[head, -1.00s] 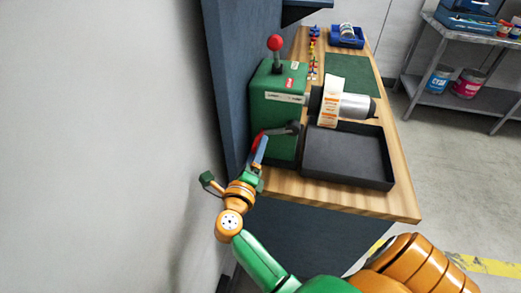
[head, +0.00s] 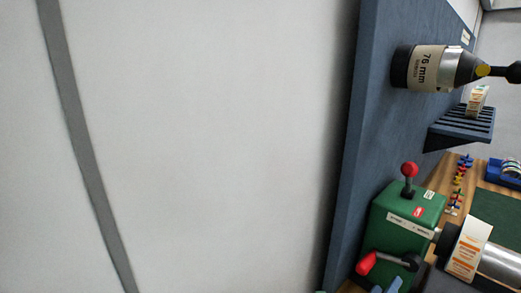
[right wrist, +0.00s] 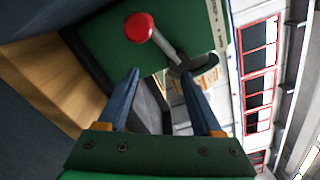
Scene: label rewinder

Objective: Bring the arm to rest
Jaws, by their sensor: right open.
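My right gripper (head: 385,287) shows only as blue fingertips at the bottom edge of the head view, just below the red-handled crank (head: 366,263) of the green rewinder (head: 403,220). In the right wrist view its two blue fingers (right wrist: 158,74) stand wide apart with nothing held between them. The crank's red end (right wrist: 139,27) and grey rod lie beyond the fingertips. I cannot tell whether a finger touches it. A red-knobbed lever (head: 409,170) stands upright on the rewinder. The rest of my right arm is hidden below the frame. My left gripper is not in view.
A label roll (head: 468,249) sits on the rewinder's spindle. A blue panel (head: 385,130) with a 76 mm core (head: 431,68) and a slotted shelf (head: 464,124) rises behind. A blue tray (head: 504,173) and small coloured pieces (head: 461,180) lie on the bench.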

